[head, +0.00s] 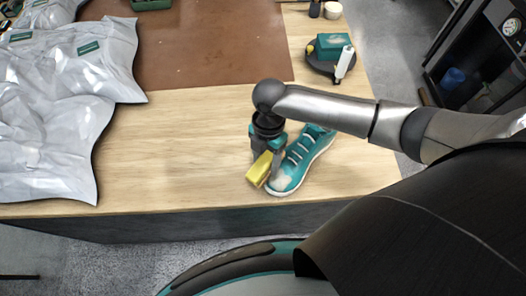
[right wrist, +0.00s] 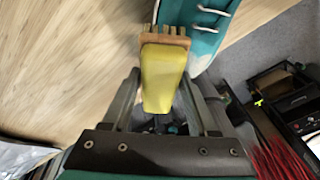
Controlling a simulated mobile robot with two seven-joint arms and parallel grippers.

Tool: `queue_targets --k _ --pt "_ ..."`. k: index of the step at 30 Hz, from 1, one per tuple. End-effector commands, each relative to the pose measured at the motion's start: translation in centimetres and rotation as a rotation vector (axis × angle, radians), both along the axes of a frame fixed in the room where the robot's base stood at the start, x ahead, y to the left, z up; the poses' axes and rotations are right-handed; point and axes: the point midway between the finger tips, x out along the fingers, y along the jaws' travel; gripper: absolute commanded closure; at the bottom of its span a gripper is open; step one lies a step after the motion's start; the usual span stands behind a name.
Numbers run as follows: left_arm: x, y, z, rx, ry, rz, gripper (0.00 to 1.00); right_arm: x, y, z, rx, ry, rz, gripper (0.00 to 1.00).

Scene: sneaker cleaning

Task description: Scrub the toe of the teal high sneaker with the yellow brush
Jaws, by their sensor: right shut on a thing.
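The teal sneaker (head: 306,150) lies on the wooden table near the front edge, its pale toe (head: 281,184) toward me. Part of it is hidden behind my right arm. My right gripper (head: 267,155) is shut on the yellow brush (head: 258,170), just left of the toe. In the right wrist view the brush (right wrist: 162,78) sits between the fingers, its tan bristle end (right wrist: 165,40) close beside the sneaker (right wrist: 204,22). I cannot tell whether the bristles touch the shoe. My left gripper is not in view.
Grey plastic bags (head: 60,130) cover the table's left side. A brown mat (head: 205,45) lies at the back. A dark round tray (head: 318,67) holds a teal box (head: 334,46) and a white bottle (head: 344,64). Bare wood (head: 165,150) lies left of the brush.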

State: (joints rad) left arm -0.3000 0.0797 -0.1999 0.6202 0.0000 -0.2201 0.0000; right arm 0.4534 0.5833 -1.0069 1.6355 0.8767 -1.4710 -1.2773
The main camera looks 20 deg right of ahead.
Motion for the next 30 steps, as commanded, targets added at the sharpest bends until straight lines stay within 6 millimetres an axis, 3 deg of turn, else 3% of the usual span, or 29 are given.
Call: queue_targets --k 16,23,30 --pt "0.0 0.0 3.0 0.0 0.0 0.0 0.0 -4.1 -0.8 -0.2 -0.005 0.009 -0.001 0.85" --pt "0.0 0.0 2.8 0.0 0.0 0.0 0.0 -3.9 -0.7 -0.2 -0.002 0.006 0.0 0.85" --pt "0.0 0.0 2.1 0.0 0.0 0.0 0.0 -2.1 -0.4 -0.3 0.0 0.001 0.0 0.85"
